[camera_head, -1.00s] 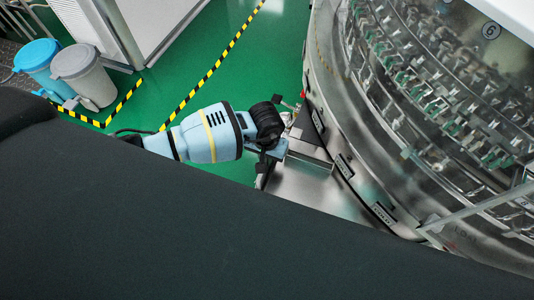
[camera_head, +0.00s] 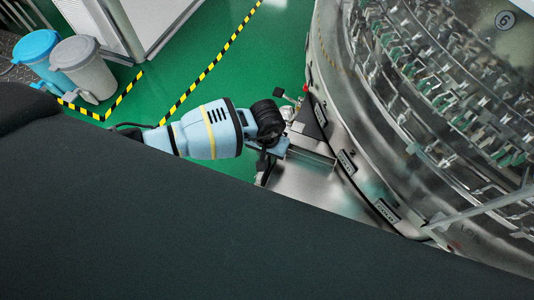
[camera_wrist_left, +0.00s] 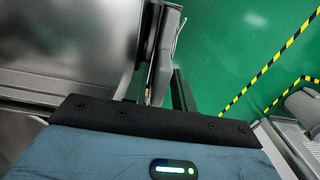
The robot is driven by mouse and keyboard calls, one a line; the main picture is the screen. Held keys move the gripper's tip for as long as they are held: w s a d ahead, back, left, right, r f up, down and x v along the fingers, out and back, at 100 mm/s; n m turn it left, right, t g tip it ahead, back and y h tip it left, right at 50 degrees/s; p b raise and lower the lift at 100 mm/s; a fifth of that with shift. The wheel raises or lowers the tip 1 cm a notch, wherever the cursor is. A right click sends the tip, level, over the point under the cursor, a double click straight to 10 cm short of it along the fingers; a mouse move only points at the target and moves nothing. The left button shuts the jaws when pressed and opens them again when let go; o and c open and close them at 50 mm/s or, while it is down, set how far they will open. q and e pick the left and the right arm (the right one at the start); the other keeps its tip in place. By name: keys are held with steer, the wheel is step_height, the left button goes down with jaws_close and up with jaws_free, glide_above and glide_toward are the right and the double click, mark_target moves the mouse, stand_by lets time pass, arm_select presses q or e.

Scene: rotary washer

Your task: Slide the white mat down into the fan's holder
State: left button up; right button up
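My left gripper (camera_head: 284,148) is at the end of the light-blue arm, close beside the metal front of the rotary washer (camera_head: 335,100). In the left wrist view its blue body and black bar fill the bottom, with dark narrow parts (camera_wrist_left: 180,90) reaching upward beside a grey upright part (camera_wrist_left: 162,60). I cannot tell how far apart the fingers are or whether they hold anything. I cannot make out the white mat or the fan's holder. Rows of clips and holders (camera_head: 440,95) show inside the washer. My right gripper is out of view.
A blue bin (camera_head: 36,48) and a grey bin (camera_head: 84,66) stand at the far left. Yellow-black tape (camera_head: 210,70) crosses the open green floor (camera_head: 265,50). A metal ledge (camera_head: 308,188) juts out below the gripper. A dark surface fills the lower left.

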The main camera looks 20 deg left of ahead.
arm_select(q)
steer(key=shift+o, duration=1)
step_height(320, 180, up, 8)
steer(key=shift+a+f+p, duration=0.1)
steer(key=shift+p, duration=0.25)
